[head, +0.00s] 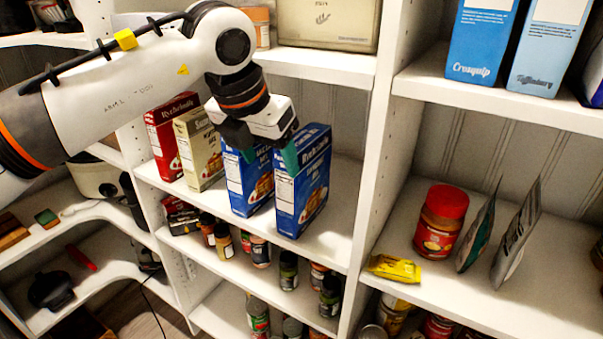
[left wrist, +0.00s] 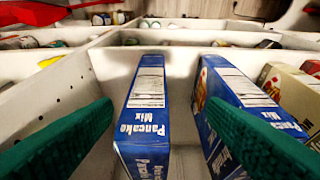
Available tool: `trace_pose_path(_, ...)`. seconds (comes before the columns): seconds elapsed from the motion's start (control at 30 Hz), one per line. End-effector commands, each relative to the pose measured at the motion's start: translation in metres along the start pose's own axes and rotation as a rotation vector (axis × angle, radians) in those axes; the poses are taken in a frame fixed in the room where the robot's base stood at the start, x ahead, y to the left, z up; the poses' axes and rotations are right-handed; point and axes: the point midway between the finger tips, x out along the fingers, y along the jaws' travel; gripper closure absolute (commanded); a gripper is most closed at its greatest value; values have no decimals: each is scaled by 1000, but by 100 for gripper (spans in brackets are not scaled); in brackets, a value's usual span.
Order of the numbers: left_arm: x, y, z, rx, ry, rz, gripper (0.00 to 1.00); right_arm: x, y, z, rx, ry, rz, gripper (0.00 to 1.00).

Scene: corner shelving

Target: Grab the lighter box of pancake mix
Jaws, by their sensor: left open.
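Two blue pancake mix boxes stand upright side by side on the middle shelf in the head view: a left one (head: 247,185) and a right one (head: 302,190). Which is lighter I cannot tell. My left gripper (head: 268,153) is open above their tops, pointing down, and partly hides them. In the left wrist view, one blue box (left wrist: 145,115) with "Pancake Mix" on it lies between the green fingers of my left gripper (left wrist: 160,140), with gaps on both sides. The other blue box (left wrist: 240,95) is partly behind the right finger. My right gripper is not in view.
A red box (head: 167,135) and a beige box (head: 198,150) stand left of the blue ones. An upright divider (head: 375,150) is to their right. Several jars fill the shelf below. A red-lidded jar (head: 440,222) and a yellow packet (head: 394,268) are on the right shelf.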

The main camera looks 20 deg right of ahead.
Motion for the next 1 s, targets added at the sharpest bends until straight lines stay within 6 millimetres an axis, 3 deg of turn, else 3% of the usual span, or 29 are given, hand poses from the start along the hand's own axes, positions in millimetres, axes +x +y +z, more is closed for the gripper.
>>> trace_pose_path(0.13, 9, 2, -1, 2, -1, 3, 33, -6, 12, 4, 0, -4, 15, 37)
trace_pose_path(0.37, 37, 7, -6, 3, -2, 6, 33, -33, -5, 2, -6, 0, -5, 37)
trace_pose_path(0.53, 57, 6, -5, 2, 0, 4, 33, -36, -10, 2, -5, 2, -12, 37)
trace_pose_path(0.77, 60, 6, -4, 2, 2, 3, 33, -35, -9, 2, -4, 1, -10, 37)
trace_pose_path(1.0, 60, 6, -4, 2, 2, 3, 69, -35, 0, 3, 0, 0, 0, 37)
